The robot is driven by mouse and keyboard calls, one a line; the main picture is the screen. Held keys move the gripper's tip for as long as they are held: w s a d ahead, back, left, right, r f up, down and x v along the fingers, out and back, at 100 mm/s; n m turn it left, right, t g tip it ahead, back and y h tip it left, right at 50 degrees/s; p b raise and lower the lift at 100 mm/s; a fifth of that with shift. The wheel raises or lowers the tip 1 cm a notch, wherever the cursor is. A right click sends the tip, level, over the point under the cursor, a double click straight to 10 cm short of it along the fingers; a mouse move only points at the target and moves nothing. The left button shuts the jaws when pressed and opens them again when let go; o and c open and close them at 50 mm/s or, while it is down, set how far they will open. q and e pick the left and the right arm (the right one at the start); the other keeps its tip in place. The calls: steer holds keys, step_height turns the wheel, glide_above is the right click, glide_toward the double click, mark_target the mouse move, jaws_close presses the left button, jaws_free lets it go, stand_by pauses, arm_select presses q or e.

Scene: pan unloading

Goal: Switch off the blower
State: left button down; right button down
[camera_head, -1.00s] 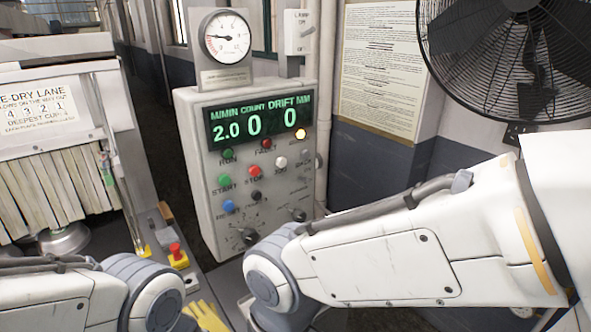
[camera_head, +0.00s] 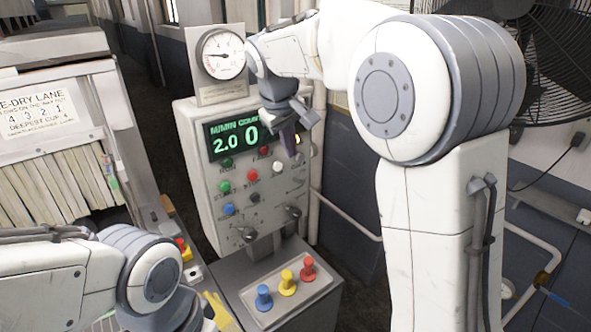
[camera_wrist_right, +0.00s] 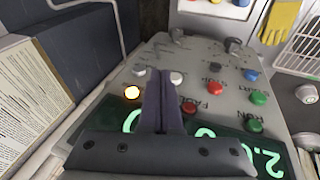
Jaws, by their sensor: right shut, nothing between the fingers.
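The grey control panel (camera_head: 205,185) stands mid-picture with a green display (camera_head: 222,143), coloured buttons and two dark knobs (camera_head: 248,234) (camera_head: 293,212) low on its face. No label reading blower is legible. The knobs also show in the right wrist view (camera_wrist_right: 232,45). A black caged fan (camera_head: 560,75) is at the upper right, partly behind my right arm. My right gripper (camera_head: 290,142) is shut and empty, pointing down in front of the display's right part. Its dark fingers (camera_wrist_right: 162,102) show over the panel above the button rows. My left gripper is out of view.
A round gauge (camera_head: 221,54) tops the panel. Below it, a console (camera_head: 253,287) carries blue, yellow and red plungers (camera_head: 287,282). The drying rack (camera_head: 55,130) stands left. A glowing amber lamp (camera_wrist_right: 132,92) sits close beside the fingers.

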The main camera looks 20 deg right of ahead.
steer(key=p, duration=0.3)
glide_toward(299, 181)
steer(key=a+x, duration=0.1)
steer(key=x, duration=0.3)
steer(key=shift+d+x, duration=0.25)
steer(key=shift+x, duration=0.85)
steer(key=shift+d, duration=0.1)
